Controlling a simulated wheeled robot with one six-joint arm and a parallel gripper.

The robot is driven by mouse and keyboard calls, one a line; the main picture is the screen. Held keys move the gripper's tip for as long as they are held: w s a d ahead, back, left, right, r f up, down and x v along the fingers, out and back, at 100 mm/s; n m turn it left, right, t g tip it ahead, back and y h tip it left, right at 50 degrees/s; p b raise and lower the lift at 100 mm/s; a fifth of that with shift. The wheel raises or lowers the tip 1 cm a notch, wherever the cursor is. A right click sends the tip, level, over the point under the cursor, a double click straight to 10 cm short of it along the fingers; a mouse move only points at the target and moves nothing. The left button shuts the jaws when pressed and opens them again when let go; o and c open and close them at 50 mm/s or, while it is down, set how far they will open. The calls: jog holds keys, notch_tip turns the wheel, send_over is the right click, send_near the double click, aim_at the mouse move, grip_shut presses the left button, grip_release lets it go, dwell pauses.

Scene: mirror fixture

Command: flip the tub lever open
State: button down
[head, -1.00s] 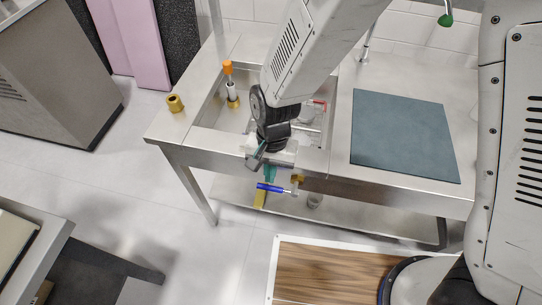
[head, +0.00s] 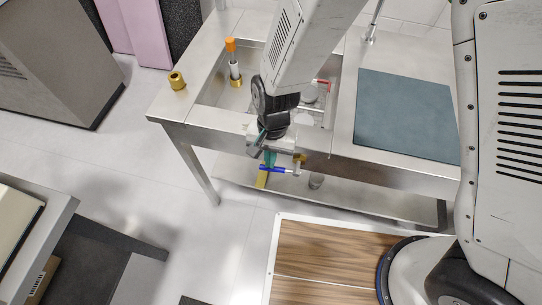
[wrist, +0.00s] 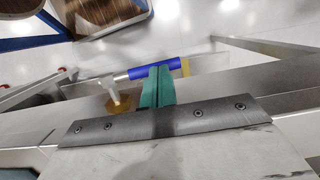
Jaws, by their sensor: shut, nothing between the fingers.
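The lever has a blue handle (head: 271,169) on a pale metal rod, in front of the tub's front edge and below its rim. It lies about level across the picture. A brass fitting (head: 299,159) is at its right end. The blue handle also shows in the wrist view (wrist: 155,72), with the brass fitting (wrist: 119,103) to its left. My gripper (head: 268,159) has teal fingers, shut together and empty. In the wrist view the fingertips (wrist: 158,72) overlap the blue handle; I cannot tell whether they touch it. The steel tub (head: 213,92) is partly hidden by my arm.
An orange-topped piece (head: 231,45) stands in the tub on a brass base. A brass nut (head: 177,80) sits on the left rim. A red handle (head: 323,84) shows inside the tub. A blue-grey mat (head: 405,112) covers the right worktop. A lower shelf (head: 345,195) runs underneath.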

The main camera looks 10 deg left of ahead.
jog(key=shift+r, duration=0.1)
jog(key=w+r, duration=0.1)
jog(key=r, duration=0.3)
jog(key=w+a+r, duration=0.1)
jog(key=r, duration=0.8)
jog(key=shift+w+a+r, duration=0.1)
jog(key=shift+w+a, duration=0.3)
jog(key=shift+r, duration=0.15)
jog(key=shift+w+d, duration=0.1)
jog(key=w+d+r, duration=0.2)
jog(key=d+r, duration=0.7)
jog(key=d, duration=0.1)
jog(key=s+d+r+t, duration=0.1)
jog(key=s+d+r, duration=0.2)
jog(key=d, duration=0.5)
jog(key=s+d+r+t, duration=0.1)
jog(key=s+d+r, duration=0.2)
jog(key=s+d, duration=0.2)
jog(key=s+d+r+t, duration=0.1)
jog(key=s+d+r, duration=0.2)
jog(key=d, duration=0.8)
jog(key=shift+s+r+n, duration=0.4)
jog(key=shift+s, duration=0.1)
